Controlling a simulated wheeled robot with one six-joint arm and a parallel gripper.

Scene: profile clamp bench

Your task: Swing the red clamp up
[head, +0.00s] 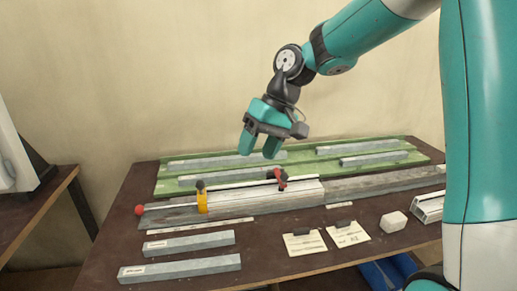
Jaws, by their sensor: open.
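The red clamp (281,178) sits on a thin silver rod above the long grey profile bed in the middle of the bench. It has a dark part at its top and leans slightly. A yellow clamp (202,198) with a dark top stands further left along the same rod. A red ball knob (139,210) caps the rod's left end. My gripper (259,148) points down above and a little left of the red clamp, behind it in the picture. It is open with nothing between its fingers, and apart from the clamp.
A green tray (165,183) with several grey bars lies at the back of the bench (110,255). Two loose bars (188,243) lie front left. Clipped paper cards (304,242), a white block (393,221) and a channel piece (428,207) lie front right.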

